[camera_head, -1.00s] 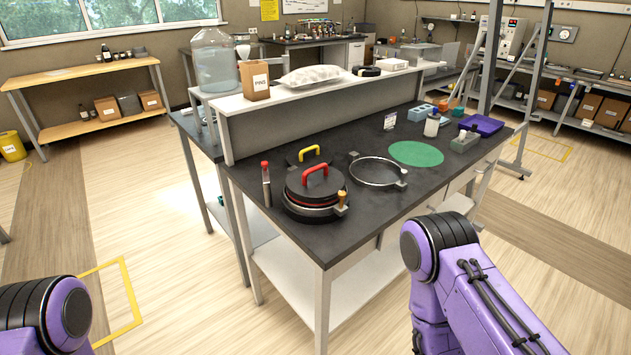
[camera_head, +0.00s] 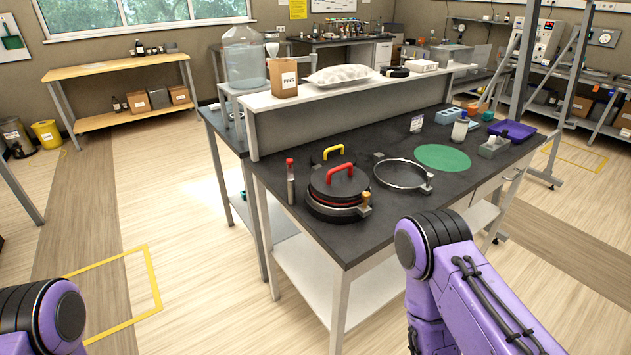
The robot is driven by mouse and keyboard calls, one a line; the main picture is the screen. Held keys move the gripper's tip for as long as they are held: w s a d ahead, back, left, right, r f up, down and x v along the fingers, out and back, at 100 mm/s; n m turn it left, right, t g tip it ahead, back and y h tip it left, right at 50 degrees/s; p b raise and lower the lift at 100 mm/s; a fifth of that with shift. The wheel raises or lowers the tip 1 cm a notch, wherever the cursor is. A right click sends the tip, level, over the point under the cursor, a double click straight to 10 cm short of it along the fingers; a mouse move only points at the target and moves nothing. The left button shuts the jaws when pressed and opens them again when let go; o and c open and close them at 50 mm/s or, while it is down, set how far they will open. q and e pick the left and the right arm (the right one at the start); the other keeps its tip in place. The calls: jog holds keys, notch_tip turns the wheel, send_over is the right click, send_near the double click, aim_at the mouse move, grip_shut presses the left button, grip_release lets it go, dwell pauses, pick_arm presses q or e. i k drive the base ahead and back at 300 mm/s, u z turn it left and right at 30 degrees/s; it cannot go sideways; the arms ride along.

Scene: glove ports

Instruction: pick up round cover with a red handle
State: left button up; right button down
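The round dark cover with a red handle (camera_head: 338,184) sits on a black ring base with a brass-coloured clamp, near the front left of the dark bench top. Its red arched handle (camera_head: 340,169) stands upright. A second dark cover with a yellow handle (camera_head: 333,151) lies just behind it, partly hidden. Parts of my two purple arms show at the bottom left and bottom right, apart from the bench objects. Neither gripper is in view.
The dark bench (camera_head: 385,225) also holds an empty metal ring (camera_head: 402,175), a red-capped tool (camera_head: 290,182), a green disc (camera_head: 443,157), a white bottle (camera_head: 460,126) and a purple tray (camera_head: 512,131). A raised shelf (camera_head: 350,90) runs along its back. Floor in front is clear.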

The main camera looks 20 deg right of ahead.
aim_at(346, 180)
jog(key=u, duration=1.6)
jog(key=i, duration=2.05)
jog(key=z, duration=3.7)
